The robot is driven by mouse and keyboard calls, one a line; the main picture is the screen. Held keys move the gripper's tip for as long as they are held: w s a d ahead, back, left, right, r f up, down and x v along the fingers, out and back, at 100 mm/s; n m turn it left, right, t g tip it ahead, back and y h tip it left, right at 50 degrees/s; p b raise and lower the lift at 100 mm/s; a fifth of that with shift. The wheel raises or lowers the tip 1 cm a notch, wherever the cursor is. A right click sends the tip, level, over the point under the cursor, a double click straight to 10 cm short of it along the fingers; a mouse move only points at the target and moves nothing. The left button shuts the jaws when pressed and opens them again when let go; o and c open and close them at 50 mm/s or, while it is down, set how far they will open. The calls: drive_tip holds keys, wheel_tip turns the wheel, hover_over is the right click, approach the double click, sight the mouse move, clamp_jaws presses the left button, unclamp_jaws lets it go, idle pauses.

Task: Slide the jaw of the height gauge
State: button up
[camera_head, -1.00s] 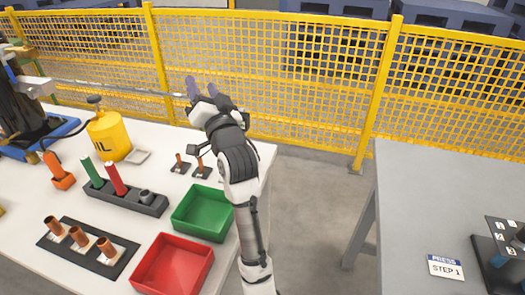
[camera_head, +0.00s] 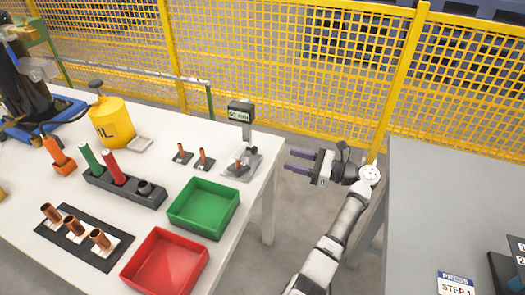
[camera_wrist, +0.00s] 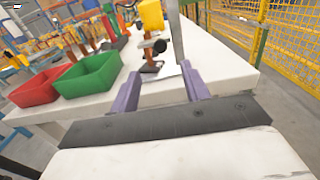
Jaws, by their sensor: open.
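The height gauge (camera_head: 241,113) stands upright near the right end of the white table, with a dark display head on a pale column. A small copper part (camera_head: 240,168) sits at its base, by a dark jaw. My gripper (camera_head: 288,161) is open and empty, off the table's right edge. Its purple fingers point left at the lower part of the gauge, with a gap between. In the wrist view the gauge column (camera_wrist: 177,38) rises beyond the fingertips, and a dark round knob (camera_wrist: 159,46) shows next to it. The display head is out of that view.
A green bin (camera_head: 204,207) and a red bin (camera_head: 165,262) stand left of the gauge. A yellow mesh fence (camera_head: 290,75) runs behind. A grey table (camera_head: 440,190) lies right, across a floor gap.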

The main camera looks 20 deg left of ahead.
drive_tip(key=a+p, duration=0.1)
drive_tip(key=a, duration=1)
drive_tip(key=shift+w, duration=0.15)
drive_tip(key=shift+c, duration=0.3)
clamp_jaws()
